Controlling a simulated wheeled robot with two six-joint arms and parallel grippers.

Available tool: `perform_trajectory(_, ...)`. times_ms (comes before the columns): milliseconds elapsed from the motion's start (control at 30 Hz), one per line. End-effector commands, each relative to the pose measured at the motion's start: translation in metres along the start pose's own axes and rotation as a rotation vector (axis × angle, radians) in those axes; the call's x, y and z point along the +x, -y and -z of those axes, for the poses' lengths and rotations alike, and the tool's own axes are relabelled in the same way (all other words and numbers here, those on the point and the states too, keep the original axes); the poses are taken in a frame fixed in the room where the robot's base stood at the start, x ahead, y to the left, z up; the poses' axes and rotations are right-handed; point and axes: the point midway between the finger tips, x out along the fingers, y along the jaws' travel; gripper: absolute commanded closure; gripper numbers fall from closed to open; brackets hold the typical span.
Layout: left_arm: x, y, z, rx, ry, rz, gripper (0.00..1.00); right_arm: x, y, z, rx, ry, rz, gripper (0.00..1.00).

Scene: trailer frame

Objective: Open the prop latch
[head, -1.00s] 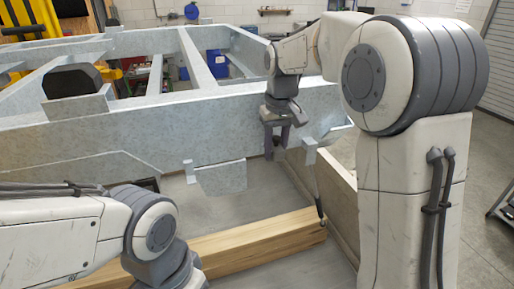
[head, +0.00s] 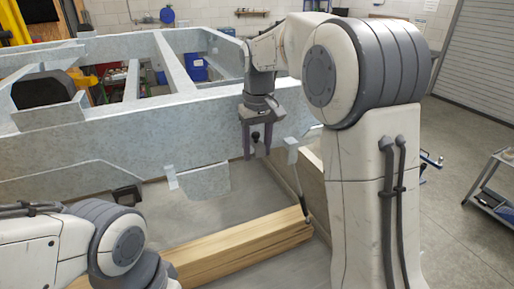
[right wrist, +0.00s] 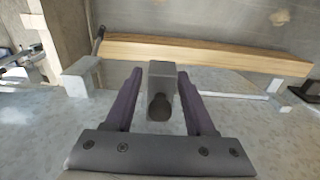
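My right gripper (head: 256,155) hangs at the near face of the galvanized trailer beam (head: 100,150), fingers pointing down. In the right wrist view its two purple-grey fingers (right wrist: 160,70) stand apart, open. Between them shows a small grey block with a dark round knob (right wrist: 159,106), which looks like the latch; the knob also shows in the head view (head: 256,137). Gaps show between the knob and both fingers; I see no contact. A thin dark rod (head: 301,190) slants down to the right of the gripper. My left arm enters at lower left; its gripper is out of view.
A black bracket (head: 127,195) is farther left. A cart (head: 495,195) stands on open floor at right.

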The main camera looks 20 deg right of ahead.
Motion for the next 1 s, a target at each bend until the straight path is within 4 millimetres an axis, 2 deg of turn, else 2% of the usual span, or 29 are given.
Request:
perform_trajectory(133,0.003,0.0,0.0,0.0,0.0,0.0,0.19,-0.004,0.0,0.0,0.0,0.0,0.0,0.45)
perform_trajectory(233,0.008,0.001,0.0,0.0,0.0,0.0,0.19,-0.015,0.0,0.001,0.0,-0.003,0.0,0.45)
perform_trajectory(500,0.018,0.002,-0.001,0.0,-0.001,0.0,0.19,-0.068,0.0,0.001,0.0,-0.004,0.0,0.45)
perform_trajectory(700,0.019,0.002,-0.001,0.001,-0.001,0.0,0.19,-0.095,0.0,0.001,0.0,-0.003,0.0,0.45)
perform_trajectory(1000,0.019,0.002,-0.001,0.001,-0.001,0.0,0.19,-0.105,0.0,0.0,0.0,0.0,0.0,0.45)
